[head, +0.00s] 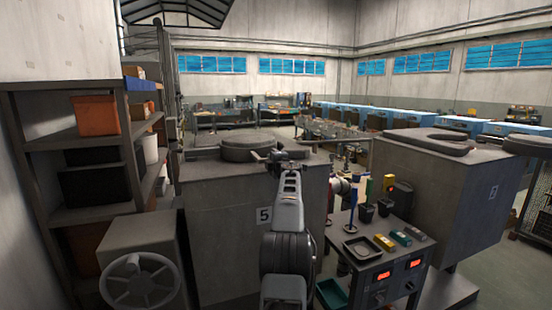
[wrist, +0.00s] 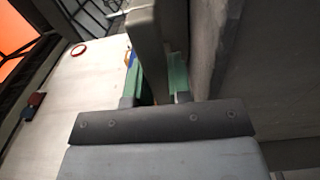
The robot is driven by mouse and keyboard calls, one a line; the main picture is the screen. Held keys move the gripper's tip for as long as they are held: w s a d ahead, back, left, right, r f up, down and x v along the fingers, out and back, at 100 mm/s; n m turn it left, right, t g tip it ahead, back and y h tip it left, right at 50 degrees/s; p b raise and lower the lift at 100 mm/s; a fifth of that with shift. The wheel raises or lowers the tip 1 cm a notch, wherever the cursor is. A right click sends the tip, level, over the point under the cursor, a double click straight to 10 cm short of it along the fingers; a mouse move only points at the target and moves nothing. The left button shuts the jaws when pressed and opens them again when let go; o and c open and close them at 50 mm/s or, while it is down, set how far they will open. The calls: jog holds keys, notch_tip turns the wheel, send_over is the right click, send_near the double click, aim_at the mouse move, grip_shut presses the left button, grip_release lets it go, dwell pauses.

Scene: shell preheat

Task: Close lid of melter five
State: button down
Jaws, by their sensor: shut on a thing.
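Melter five (head: 225,215) is a grey box marked 5, in the middle of the head view. A round dark lid (head: 248,146) shows on its top; I cannot tell how it sits over the opening. My gripper (head: 279,158) is at the top of the melter, just right of the round lid. In the wrist view my gripper (wrist: 154,82) has its green fingers on both sides of a thick grey bar (wrist: 155,40). The bar looks like part of the lid, perhaps its handle. My arm hides part of the melter's front and top.
A control table (head: 362,250) with trays, coloured blocks and lit displays stands close on the right. Another melter (head: 440,195) is behind it.

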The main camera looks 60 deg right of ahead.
jog(key=shift+s+r, duration=0.1)
jog(key=c, duration=1.4)
grip_release()
jog(key=shift+d, duration=0.15)
jog(key=shift+o, duration=0.6)
jog(key=shift+d, duration=0.2)
jog(key=shift+o, duration=1.2)
jog(key=shift+a, duration=0.15)
jog(key=b+v, duration=0.6)
jog(key=v, duration=0.7)
jog(key=shift+s+a, duration=0.2)
jog(key=shift+a, duration=0.15)
